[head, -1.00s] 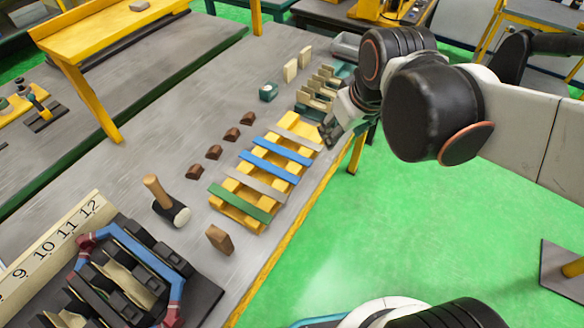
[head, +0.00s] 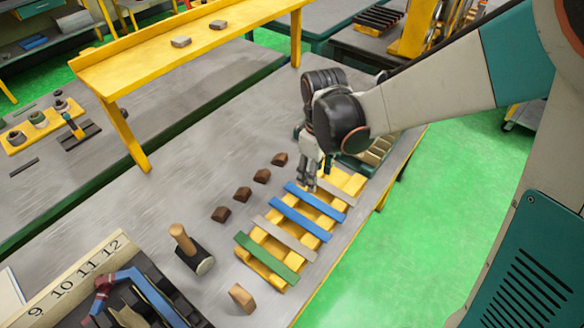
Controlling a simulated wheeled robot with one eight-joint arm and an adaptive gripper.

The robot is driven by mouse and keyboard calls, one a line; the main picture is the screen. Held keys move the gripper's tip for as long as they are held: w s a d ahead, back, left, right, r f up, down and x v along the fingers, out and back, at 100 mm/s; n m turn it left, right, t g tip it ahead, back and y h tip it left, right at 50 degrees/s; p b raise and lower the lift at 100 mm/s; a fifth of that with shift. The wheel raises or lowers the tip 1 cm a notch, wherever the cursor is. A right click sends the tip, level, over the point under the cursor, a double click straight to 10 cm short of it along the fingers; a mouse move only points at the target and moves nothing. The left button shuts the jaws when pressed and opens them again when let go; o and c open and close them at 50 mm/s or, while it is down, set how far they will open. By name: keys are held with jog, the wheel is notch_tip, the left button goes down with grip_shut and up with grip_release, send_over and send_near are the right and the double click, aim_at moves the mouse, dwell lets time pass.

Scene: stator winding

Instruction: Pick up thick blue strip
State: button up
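Two blue strips lie across the yellow slatted rack (head: 262,262) on the table. The nearer blue strip (head: 300,219) looks slightly wider than the farther blue strip (head: 316,201). I cannot judge their thickness surely. A grey strip (head: 286,238) and a green strip (head: 266,257) lie nearer on the rack. My gripper (head: 311,184) points down at the rack's far left part, close to the farther blue strip. Whether it touches anything is unclear. Its fingers are small and dark, so I cannot tell if they are open.
Several brown blocks (head: 243,194) stand left of the rack. A mallet (head: 190,248) and another brown block (head: 241,297) are nearer. A stator fixture (head: 150,300) with a numbered board (head: 75,280) is at lower left.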

aim_at(314, 201)
jog(key=f+b, duration=0.1)
jog(key=f, duration=0.2)
jog(key=f+b, duration=0.1)
jog(key=f, duration=0.3)
jog(key=f+b, duration=0.1)
jog(key=f, duration=0.2)
jog(key=shift+d+f, duration=0.25)
jog(key=shift+f, duration=0.15)
grip_shut()
